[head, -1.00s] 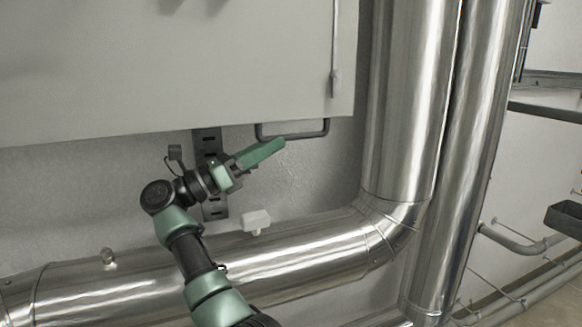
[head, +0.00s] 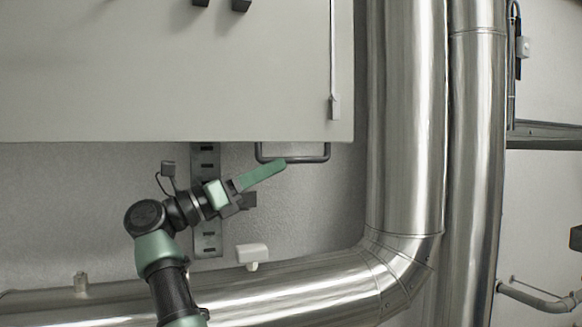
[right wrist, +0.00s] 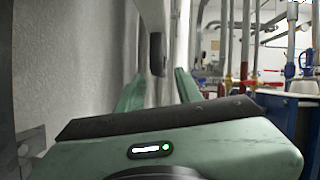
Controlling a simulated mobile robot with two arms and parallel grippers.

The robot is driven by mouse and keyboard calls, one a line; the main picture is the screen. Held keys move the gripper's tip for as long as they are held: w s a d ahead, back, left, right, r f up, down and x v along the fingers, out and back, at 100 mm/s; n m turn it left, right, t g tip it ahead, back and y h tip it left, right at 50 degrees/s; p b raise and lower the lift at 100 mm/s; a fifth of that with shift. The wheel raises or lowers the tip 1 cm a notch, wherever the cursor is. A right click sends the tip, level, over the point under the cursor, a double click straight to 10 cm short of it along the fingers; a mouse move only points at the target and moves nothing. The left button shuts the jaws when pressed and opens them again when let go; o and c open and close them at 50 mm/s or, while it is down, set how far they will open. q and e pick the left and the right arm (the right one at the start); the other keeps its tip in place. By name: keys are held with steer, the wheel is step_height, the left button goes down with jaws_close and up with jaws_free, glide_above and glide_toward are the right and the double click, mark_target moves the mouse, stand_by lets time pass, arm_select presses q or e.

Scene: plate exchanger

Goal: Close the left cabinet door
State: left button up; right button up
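A pale grey cabinet (head: 150,85) fills the upper left of the head view; I cannot tell from this view which part is the left door or how far it stands open. A dark U-shaped bar (head: 322,158) hangs under its lower right edge. My right gripper (head: 268,180) is just below the cabinet, its green finger reaching close to the bar; contact cannot be told. In the right wrist view the right gripper (right wrist: 158,88) shows two green fingers apart. A dark upright piece (right wrist: 157,55) shows beyond the gap between them. My left gripper is out of view.
A slotted bracket (head: 207,235) and a white fitting (head: 252,254) are near the arm. A second pipe (head: 478,150) stands farther right.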

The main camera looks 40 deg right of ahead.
mark_target(291, 160)
steer(key=x, duration=0.5)
steer(key=shift+d, duration=0.3)
jaws_close()
stand_by(1.1)
